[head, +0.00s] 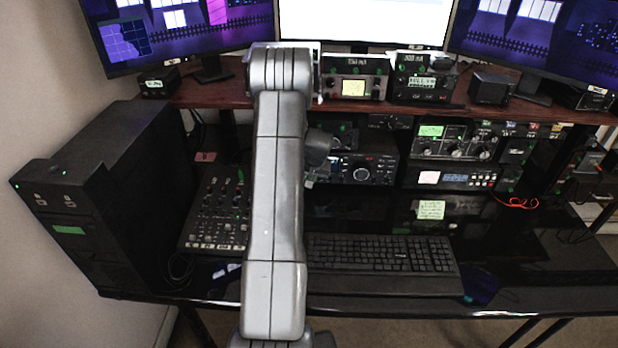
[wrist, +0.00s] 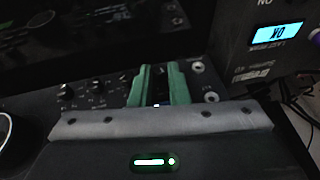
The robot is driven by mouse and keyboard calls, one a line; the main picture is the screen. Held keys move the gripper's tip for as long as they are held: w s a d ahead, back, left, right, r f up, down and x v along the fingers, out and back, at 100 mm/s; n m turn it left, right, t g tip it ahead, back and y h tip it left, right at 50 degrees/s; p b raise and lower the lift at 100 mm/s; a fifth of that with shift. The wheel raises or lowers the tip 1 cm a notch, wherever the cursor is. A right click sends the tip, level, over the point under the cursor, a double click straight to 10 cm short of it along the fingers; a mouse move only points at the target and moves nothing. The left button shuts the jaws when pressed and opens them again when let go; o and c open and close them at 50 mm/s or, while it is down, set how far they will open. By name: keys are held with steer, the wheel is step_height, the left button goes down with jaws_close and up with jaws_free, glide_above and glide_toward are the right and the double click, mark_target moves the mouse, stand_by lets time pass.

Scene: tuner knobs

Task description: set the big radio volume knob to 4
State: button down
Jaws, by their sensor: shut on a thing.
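The big radio (head: 375,168) is a black set on the desk shelf, just right of my arm in the head view. Its front panel (wrist: 128,92) shows close up in the wrist view, with several small black knobs left of my gripper. My gripper (wrist: 158,88) has green fingers, shut on a dark knob (wrist: 160,84) on that panel. The fingers cover most of the knob, and its setting cannot be read. In the head view my arm hides the fingers.
A large round dial (wrist: 5,132) sits at the wrist view's left edge. A box with a lit blue display (wrist: 280,34) stands close at the right. A mixer (head: 215,215) and keyboard (head: 380,254) lie below on the desk. Monitors (head: 365,22) stand above.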

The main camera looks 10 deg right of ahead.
steer(key=shift+s, duration=0.1)
steer(key=c, duration=1.7)
jaws_free()
steer(key=shift+r, duration=0.1)
steer(key=b+v, duration=0.2)
steer(key=v, duration=1.1)
steer(key=shift+s+d+r, duration=0.1)
steer(key=shift+s+r, duration=0.05)
steer(key=shift+r, duration=0.1)
